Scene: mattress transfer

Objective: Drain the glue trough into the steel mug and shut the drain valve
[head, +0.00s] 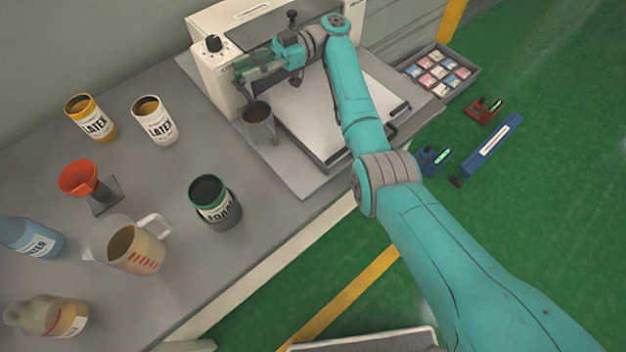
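The glue machine (212,75) is a cream housing with a black-and-white knob on its left end and a flat grey tray in front. The steel mug (262,132) stands upright at the left front corner of the machine, beside the tray; its inside looks dark brown and I cannot tell its fill level. My gripper (243,72) is at the left part of the housing, above and slightly left of the mug. Its fingers are small and overlap the housing, so whether they are open or shut is unclear. The drain valve and the trough's inside are not clearly visible.
On the bench are a yellow latex can (90,122), a white latex can (155,125), a green-rimmed can (215,205), a red funnel (78,177), a measuring jug (130,250) and bottles. A compartment tray (440,70) lies right of the machine. My arm crosses the bench's right side.

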